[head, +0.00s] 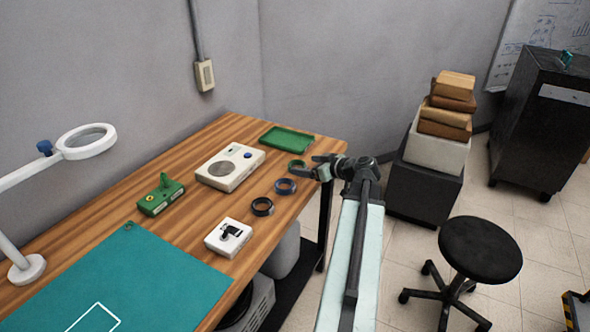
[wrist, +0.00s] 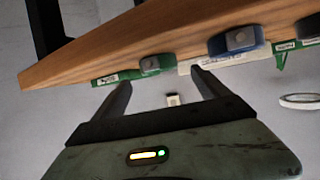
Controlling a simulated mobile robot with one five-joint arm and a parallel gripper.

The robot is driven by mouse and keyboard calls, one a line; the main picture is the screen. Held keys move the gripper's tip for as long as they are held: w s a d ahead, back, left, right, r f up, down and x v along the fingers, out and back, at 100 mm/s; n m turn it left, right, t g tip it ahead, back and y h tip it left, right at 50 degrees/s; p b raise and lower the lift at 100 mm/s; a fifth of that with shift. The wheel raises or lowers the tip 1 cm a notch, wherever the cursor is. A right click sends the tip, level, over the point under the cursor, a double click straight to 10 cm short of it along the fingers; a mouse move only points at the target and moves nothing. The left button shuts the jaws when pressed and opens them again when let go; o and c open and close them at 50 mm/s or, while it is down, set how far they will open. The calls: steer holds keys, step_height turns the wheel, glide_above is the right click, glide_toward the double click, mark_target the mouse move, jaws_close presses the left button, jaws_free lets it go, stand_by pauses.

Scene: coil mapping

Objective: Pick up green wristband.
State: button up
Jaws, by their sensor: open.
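The green wristband (head: 290,169) lies flat near the right edge of the wooden bench, first in a row with a blue band (head: 285,186) and a black band (head: 262,206). My gripper (head: 309,166) is open just right of the green wristband, at the bench edge. In the wrist view, the bench appears upside down. The green wristband (wrist: 150,66) shows beyond and between the open, empty fingers (wrist: 160,80), with the blue band (wrist: 237,40) to its right. I cannot tell whether a finger touches the wristband.
A green tray (head: 287,139) lies behind the wristband and a white device (head: 230,168) stands to its left. A white box (head: 228,239), a green box (head: 160,197) and a teal mat (head: 150,283) are nearer. A black stool (head: 480,249) stands on the floor at right.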

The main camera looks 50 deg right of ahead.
mark_target(292, 164)
steer(key=b+x, duration=0.1)
steer(key=x, duration=0.3)
steer(key=shift+w+f, duration=0.2)
steer(key=shift+s, duration=0.1)
steer(key=c, duration=1.4)
